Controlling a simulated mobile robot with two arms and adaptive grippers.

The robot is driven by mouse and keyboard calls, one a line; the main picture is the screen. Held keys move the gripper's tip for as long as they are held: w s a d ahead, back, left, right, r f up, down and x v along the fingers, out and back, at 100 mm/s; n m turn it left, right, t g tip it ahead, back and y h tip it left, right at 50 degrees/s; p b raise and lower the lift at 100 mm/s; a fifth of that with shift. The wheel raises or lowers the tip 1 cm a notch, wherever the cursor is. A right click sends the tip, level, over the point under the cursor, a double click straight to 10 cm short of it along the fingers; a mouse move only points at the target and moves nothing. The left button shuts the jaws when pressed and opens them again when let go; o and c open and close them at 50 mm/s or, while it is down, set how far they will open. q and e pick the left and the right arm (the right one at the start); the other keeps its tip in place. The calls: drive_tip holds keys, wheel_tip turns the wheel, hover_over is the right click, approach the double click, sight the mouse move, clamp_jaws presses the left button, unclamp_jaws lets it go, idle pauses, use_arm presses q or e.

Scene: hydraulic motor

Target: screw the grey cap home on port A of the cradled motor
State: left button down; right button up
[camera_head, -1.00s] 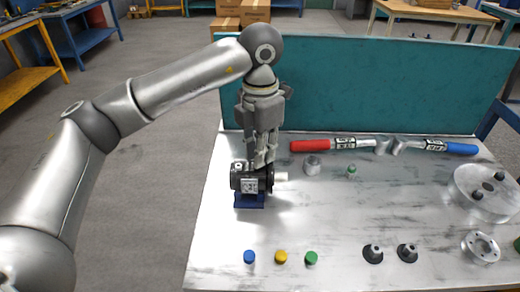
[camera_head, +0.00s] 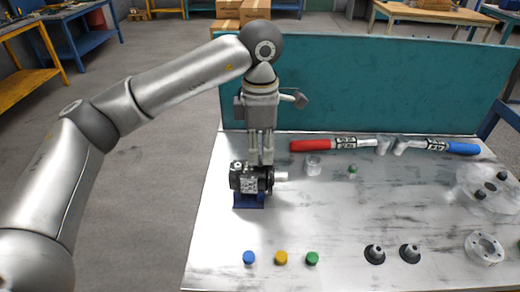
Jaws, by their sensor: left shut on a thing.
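The black motor (camera_head: 247,181) lies in a blue cradle (camera_head: 249,201) at the left of the workbench, its silver shaft (camera_head: 281,176) pointing right. My left gripper (camera_head: 261,162) points straight down with its fingertips at the top of the motor. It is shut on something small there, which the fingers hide. I take it to be the grey cap at port A, but I cannot make out the cap or how deep it sits. My right gripper is not in view.
Blue (camera_head: 249,257), yellow (camera_head: 281,258) and green (camera_head: 312,258) caps lie along the front. Two black cones (camera_head: 375,254), a flange ring (camera_head: 484,248) and a clear disc (camera_head: 487,190) are at right. Red-handled (camera_head: 310,146) and blue-handled (camera_head: 462,148) tools lie before the teal panel (camera_head: 370,85).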

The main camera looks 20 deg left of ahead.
use_arm(q)
drive_tip(key=shift+m, duration=1.3)
drive_tip(key=c, duration=1.6)
unclamp_jaws()
drive_tip(key=shift+o, duration=0.2)
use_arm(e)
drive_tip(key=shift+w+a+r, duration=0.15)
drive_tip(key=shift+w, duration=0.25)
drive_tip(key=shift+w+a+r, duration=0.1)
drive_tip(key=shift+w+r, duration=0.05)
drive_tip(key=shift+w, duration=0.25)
use_arm(q)
drive_tip(key=n, duration=0.5)
drive_tip(key=shift+n, duration=0.3)
drive_tip(key=n, duration=0.4)
drive_tip(key=shift+n, duration=0.4)
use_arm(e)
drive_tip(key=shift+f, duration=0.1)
